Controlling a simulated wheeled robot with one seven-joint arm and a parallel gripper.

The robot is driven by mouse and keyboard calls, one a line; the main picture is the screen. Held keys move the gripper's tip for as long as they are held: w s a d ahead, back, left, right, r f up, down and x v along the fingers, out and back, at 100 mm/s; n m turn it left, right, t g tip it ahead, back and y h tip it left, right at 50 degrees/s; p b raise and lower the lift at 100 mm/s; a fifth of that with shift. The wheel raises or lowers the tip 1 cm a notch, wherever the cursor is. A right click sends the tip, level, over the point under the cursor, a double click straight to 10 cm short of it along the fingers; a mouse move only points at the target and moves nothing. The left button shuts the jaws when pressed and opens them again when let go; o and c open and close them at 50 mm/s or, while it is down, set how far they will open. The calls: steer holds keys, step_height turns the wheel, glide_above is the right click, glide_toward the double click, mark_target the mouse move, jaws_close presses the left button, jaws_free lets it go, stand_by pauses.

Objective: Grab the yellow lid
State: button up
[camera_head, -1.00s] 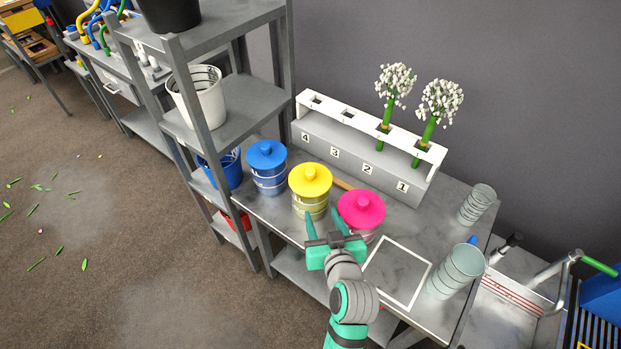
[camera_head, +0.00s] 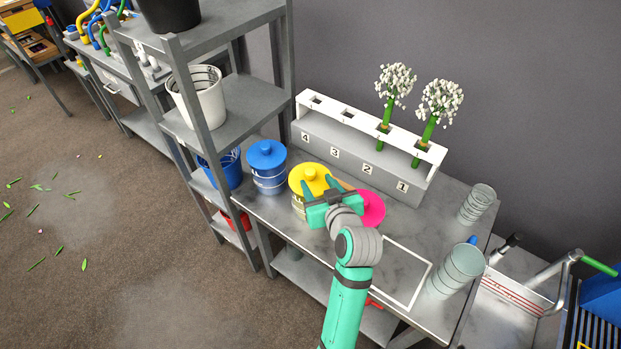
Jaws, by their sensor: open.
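The yellow lid (camera_head: 309,175) is a round disc with a small knob on top. It sits on a canister (camera_head: 298,207) on the grey table, between a blue-lidded canister and a pink lid. My gripper (camera_head: 319,190) is open, with its two dark teal fingers pointing toward the yellow lid. In this view the fingertips overlap the lid's near right part, close to the knob. I cannot tell whether they touch it. My gripper hides part of the yellow lid's near edge and much of its canister.
The blue lid (camera_head: 266,154) is at the left and the pink lid (camera_head: 372,209) at the right, partly behind my arm. A numbered rack (camera_head: 352,158) with two white flowers stands behind. Metal cups (camera_head: 458,270) stand at the right. A grey shelf (camera_head: 250,108) rises at the left.

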mark_target(312, 175)
steer(key=x, duration=0.5)
steer(key=shift+w+r, duration=0.1)
steer(key=shift+r, duration=0.15)
steer(key=shift+a, duration=0.1)
steer(key=c, duration=1.2)
steer(key=shift+o, duration=0.2)
